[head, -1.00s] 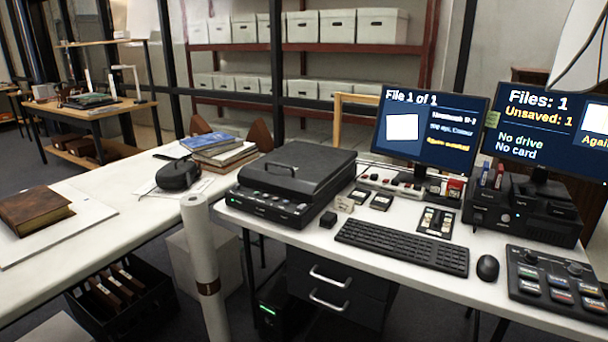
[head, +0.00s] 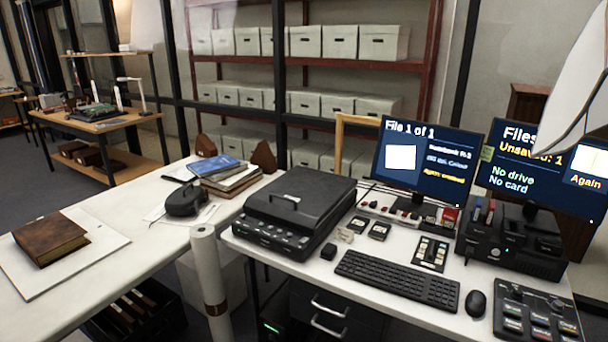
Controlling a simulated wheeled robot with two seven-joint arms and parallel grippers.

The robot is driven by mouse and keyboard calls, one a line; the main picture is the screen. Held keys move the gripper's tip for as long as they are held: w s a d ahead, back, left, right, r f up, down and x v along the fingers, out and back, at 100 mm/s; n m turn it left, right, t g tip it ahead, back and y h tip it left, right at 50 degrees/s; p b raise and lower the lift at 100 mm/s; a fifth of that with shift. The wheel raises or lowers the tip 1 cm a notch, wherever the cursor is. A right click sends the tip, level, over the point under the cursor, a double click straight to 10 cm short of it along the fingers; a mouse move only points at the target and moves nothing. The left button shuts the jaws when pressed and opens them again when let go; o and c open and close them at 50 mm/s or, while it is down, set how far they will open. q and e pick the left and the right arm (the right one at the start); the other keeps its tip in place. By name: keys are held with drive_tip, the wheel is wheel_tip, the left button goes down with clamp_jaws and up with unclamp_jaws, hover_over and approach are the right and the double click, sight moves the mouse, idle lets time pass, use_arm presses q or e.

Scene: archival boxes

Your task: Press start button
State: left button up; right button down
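A black flatbed scanner (head: 296,207) with its lid shut sits on the white desk at the centre. A row of small buttons (head: 268,236) runs along its front edge; their labels are too small to read. A black control panel (head: 536,312) with several labelled coloured keys and knobs lies at the lower right, partly cut off by the frame. I cannot tell which button is the start button. The left monitor (head: 427,160) reads "File 1 of 1". The right monitor (head: 545,170) shows "Unsaved: 1", "No drive", "No card" and "Again". Neither gripper is in view.
A keyboard (head: 397,279) and mouse (head: 475,303) lie before the monitors. A black drive unit (head: 512,240) stands under the right monitor. A white rolled tube (head: 211,275) stands upright at the desk's left end. A brown book (head: 50,238) and stacked books (head: 225,172) lie on the left table.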

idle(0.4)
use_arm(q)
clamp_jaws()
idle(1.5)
